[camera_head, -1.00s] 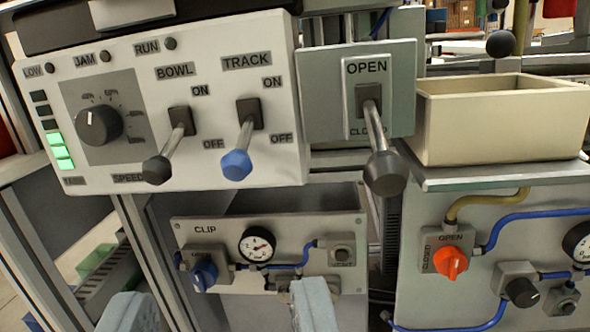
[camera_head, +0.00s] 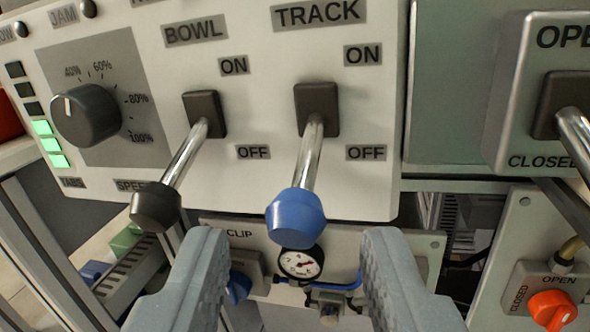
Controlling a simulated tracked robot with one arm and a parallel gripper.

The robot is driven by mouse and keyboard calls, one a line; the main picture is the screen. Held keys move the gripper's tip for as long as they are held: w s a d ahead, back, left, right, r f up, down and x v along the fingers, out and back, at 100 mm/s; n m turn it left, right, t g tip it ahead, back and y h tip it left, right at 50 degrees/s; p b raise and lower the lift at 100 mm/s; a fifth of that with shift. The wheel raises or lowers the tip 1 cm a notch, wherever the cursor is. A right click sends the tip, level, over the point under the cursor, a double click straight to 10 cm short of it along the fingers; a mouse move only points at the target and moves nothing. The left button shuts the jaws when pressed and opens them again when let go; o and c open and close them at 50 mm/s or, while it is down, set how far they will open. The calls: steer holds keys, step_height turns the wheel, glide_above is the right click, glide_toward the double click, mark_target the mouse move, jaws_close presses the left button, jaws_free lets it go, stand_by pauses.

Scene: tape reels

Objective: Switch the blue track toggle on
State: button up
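The blue-tipped track toggle (camera_head: 296,216) sits on the white control panel (camera_head: 262,185) under the TRACK label. Its metal lever slants down and out from a dark square base, with the tip toward the OFF side. My gripper (camera_head: 297,285) is open at the bottom of the view. Its two grey fingers stand apart, one on each side of the blue tip in the picture, slightly below it. The fingers hold nothing, and no contact with the toggle shows.
The dark-tipped BOWL toggle (camera_head: 157,206) hangs close to the left, also slanting down. A speed knob (camera_head: 86,115) is further left. The OPEN/CLOSED lever (camera_head: 577,135) is at the right edge. A gauge (camera_head: 301,263) and an orange knob (camera_head: 552,310) are below.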

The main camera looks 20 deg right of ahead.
mark_target(296, 249)
steer(key=shift+x, duration=1.85)
